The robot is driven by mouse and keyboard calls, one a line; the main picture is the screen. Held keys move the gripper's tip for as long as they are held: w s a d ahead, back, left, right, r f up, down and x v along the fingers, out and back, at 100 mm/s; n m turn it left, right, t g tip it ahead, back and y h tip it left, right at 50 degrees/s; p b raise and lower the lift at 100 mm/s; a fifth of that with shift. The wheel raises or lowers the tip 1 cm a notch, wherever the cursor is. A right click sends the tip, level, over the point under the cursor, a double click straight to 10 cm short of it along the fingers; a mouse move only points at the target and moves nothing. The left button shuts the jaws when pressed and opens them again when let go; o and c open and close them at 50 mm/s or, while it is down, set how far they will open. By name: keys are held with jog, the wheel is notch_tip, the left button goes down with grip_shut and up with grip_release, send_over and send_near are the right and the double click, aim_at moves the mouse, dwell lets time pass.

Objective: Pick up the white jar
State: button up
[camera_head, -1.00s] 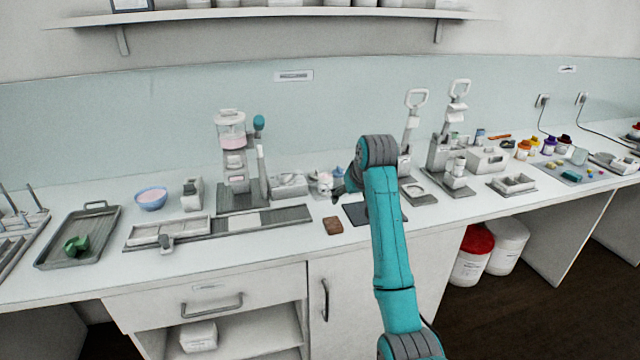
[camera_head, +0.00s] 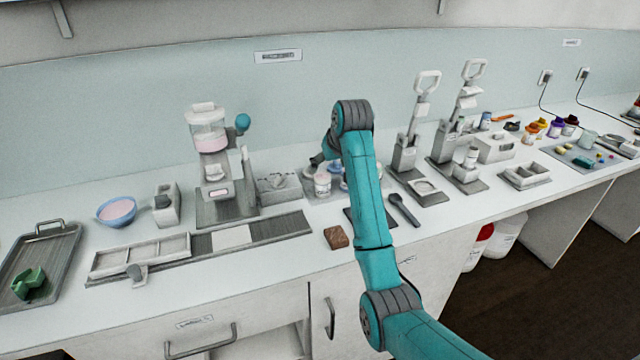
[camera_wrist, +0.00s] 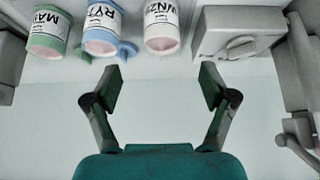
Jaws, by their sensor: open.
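The white jar (camera_wrist: 162,28) has a black-lettered label and a pinkish end, and lies toward the top middle of the wrist view. In the head view a small white jar (camera_head: 322,186) stands on the bench beside my arm, among other jars partly hidden by it. A blue jar (camera_wrist: 102,28) and a green jar (camera_wrist: 47,32) stand to its left in the wrist view. My gripper (camera_wrist: 158,84) is open and empty, with its fingers apart below the white jar in the picture. In the head view my gripper (camera_head: 318,160) is small and dark above the jars.
A grey block (camera_wrist: 238,32) is close to the right of the white jar in the wrist view. A mixer-like machine (camera_head: 212,160) stands left of the jars in the head view. A brown block (camera_head: 336,238) lies near the front edge. Bare bench shows below the jars.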

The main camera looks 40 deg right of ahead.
aim_at(322, 177)
jog(key=x, duration=0.9)
jog(key=shift+a+f, duration=0.1)
jog(key=shift+f, duration=0.1)
jog(key=c, duration=1.3)
jog(key=shift+r, duration=0.15)
